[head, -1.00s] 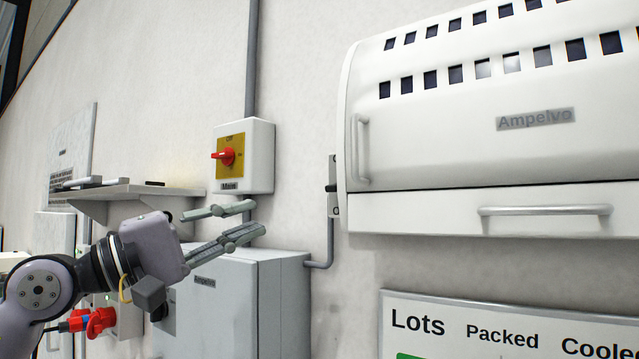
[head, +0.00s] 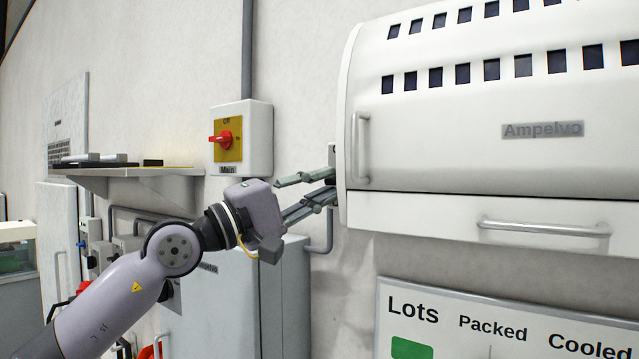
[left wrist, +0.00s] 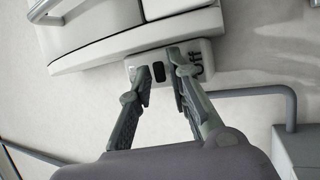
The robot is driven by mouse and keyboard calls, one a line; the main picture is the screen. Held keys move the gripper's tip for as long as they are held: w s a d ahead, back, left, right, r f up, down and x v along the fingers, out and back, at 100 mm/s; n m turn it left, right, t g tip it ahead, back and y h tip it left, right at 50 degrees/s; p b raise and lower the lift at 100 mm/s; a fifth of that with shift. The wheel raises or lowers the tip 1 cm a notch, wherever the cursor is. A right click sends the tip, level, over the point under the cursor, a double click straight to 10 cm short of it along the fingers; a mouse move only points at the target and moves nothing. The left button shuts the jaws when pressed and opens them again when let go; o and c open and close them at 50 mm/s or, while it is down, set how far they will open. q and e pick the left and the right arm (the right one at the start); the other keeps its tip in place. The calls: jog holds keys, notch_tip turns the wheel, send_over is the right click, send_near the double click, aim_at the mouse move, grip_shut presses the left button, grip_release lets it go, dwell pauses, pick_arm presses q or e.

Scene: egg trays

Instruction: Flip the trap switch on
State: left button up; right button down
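The trap switch is a small pale box on the side of the white Ampelvo trap housing (head: 470,130). In the head view only the upper part of the switch box (head: 332,156) shows; my fingers cover the rest. In the left wrist view the switch box (left wrist: 205,66) lies just beyond my fingertips, with a dark rocker (left wrist: 159,72) between them and dark marks at its right end. My left gripper (head: 322,187) is open, its fingers apart on either side of the rocker, also in the left wrist view (left wrist: 158,64). I cannot tell whether they touch it. My right gripper is out of view.
A red rotary Main switch (head: 225,139) on a yellow plate is on the wall to the left. A Lots board (head: 480,292) hangs under the trap. A conduit (left wrist: 250,92) runs from the switch box.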

pick_arm(q)
grip_shut()
dwell(0.4)
jog(key=shift+r+n+g+y+p, duration=0.55)
jog(key=shift+y+p, duration=0.55)
jog(key=shift+p, duration=0.6)
jog(key=shift+r+n+g+y+p, duration=0.6)
jog(key=shift+y+p, duration=0.5)
jog(key=shift+p, duration=0.65)
jog(key=shift+r+n+g+y+p, duration=0.4)
jog(key=shift+g+y+p, duration=0.25)
jog(key=shift+y+p, duration=0.75)
jog(key=shift+h+p, duration=0.3)
grip_release()
